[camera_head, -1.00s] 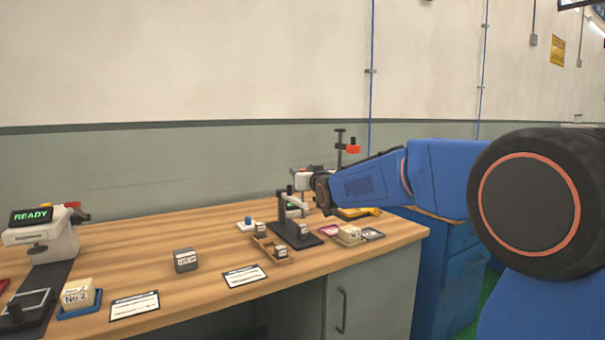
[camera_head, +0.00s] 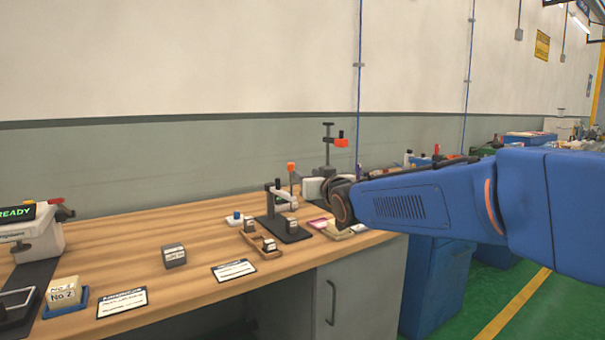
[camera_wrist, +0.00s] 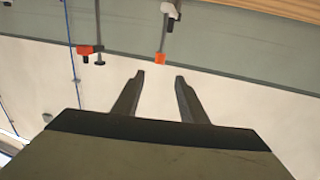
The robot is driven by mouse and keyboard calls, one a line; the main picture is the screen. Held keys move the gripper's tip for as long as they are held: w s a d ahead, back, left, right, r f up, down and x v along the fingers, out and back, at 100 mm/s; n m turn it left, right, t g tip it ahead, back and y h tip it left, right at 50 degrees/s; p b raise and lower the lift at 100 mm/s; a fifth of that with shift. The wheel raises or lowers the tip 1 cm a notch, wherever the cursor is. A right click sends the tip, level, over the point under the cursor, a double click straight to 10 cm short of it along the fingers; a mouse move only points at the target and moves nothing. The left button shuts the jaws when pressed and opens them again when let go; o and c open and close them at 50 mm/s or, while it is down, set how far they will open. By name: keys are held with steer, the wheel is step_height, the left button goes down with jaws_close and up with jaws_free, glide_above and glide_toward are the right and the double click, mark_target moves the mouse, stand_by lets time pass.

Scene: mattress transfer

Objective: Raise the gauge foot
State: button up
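A small gauge stand (camera_head: 271,203) with a dark post and black base stands on the bench, with a light arm reaching over a small block (camera_head: 291,226). A thin stem with an orange tip (camera_head: 291,167) rises beside the post. The orange tip also shows in the wrist view (camera_wrist: 160,58), beyond my fingertips. I cannot make out the gauge foot clearly. My gripper (camera_wrist: 159,77) has its two fingers apart with nothing between them. In the head view my dark wrist is just right of the stand, and the fingertips are hard to make out.
A red-ended clamp stand (camera_head: 340,143) rises behind my wrist. Small wooden trays (camera_head: 266,247) with blocks sit in front of the gauge stand. A grey block (camera_head: 174,256), labels (camera_head: 234,269) and a device reading READY (camera_head: 36,240) stand to the left.

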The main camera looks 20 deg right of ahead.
steer(key=shift+s+d, duration=0.15)
steer(key=shift+s, duration=1.1)
steer(key=s+d+f+g, duration=0.1)
steer(key=s+f+g, duration=0.3)
steer(key=s+f, duration=0.5)
steer(key=s+d+f+m+g+h, duration=0.1)
steer(key=s+f+g, duration=0.3)
steer(key=s+f, duration=0.6)
steer(key=s+d+f+g+h, duration=0.1)
steer(key=s+d+f+g, duration=0.2)
steer(key=s+f, duration=0.7)
steer(key=s+g, duration=0.2)
steer(key=s, duration=0.7)
steer(key=shift+s, duration=0.4)
